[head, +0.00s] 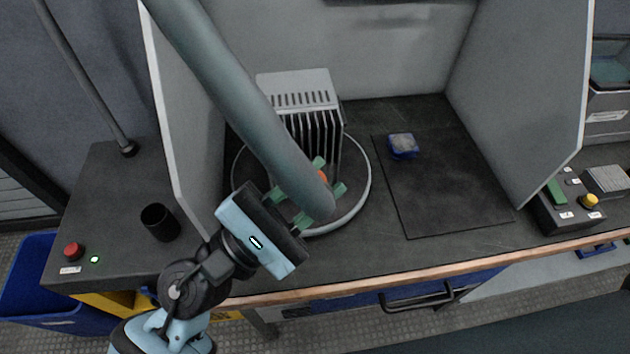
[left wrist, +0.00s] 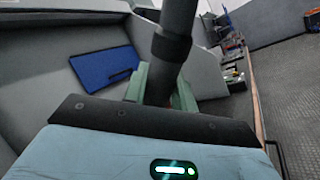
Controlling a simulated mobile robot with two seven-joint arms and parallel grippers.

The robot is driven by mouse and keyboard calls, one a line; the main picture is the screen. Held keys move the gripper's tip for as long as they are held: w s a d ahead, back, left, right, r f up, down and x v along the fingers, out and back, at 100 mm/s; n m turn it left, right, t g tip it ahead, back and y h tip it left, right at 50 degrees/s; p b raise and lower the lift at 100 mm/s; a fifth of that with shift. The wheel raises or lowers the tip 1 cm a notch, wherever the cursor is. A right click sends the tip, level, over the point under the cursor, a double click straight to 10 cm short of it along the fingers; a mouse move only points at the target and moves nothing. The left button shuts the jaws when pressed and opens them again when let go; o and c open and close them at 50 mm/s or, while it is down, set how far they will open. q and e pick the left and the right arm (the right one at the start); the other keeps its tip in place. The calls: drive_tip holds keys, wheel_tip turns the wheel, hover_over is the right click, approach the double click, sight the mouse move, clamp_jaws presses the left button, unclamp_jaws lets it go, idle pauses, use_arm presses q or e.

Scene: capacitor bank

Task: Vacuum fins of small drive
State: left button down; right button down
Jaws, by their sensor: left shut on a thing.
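The small drive (head: 296,88) is a light grey box with a slotted top. Its upright dark fins (head: 318,128) face the front, and it stands on a round turntable (head: 364,185) inside the bench enclosure. A thick grey vacuum hose (head: 235,85) comes down from the top left and hides part of the drive and turntable. My left gripper (head: 329,176) is in front of the fins, its green fingers shut on the vacuum hose at its lower end. The left wrist view shows the hose (left wrist: 172,48) with a dark collar between the fingers (left wrist: 160,88). The nozzle tip is hidden.
A dark mat (head: 440,190) with a blue-and-grey block (head: 403,145) lies right of the turntable. Grey side panels (head: 530,90) flank the work area. A black cup (head: 160,222) and red button (head: 73,251) are at left. A control box (head: 568,205) stands at right.

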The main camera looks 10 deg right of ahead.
use_arm(q)
drive_tip(key=shift+a, duration=0.15)
use_arm(e)
drive_tip(key=shift+f, duration=0.1)
use_arm(q)
drive_tip(key=shift+a+b, duration=0.65)
drive_tip(key=shift+a, duration=1.15)
use_arm(e)
drive_tip(key=shift+s+f, duration=0.3)
drive_tip(key=shift+f, duration=0.25)
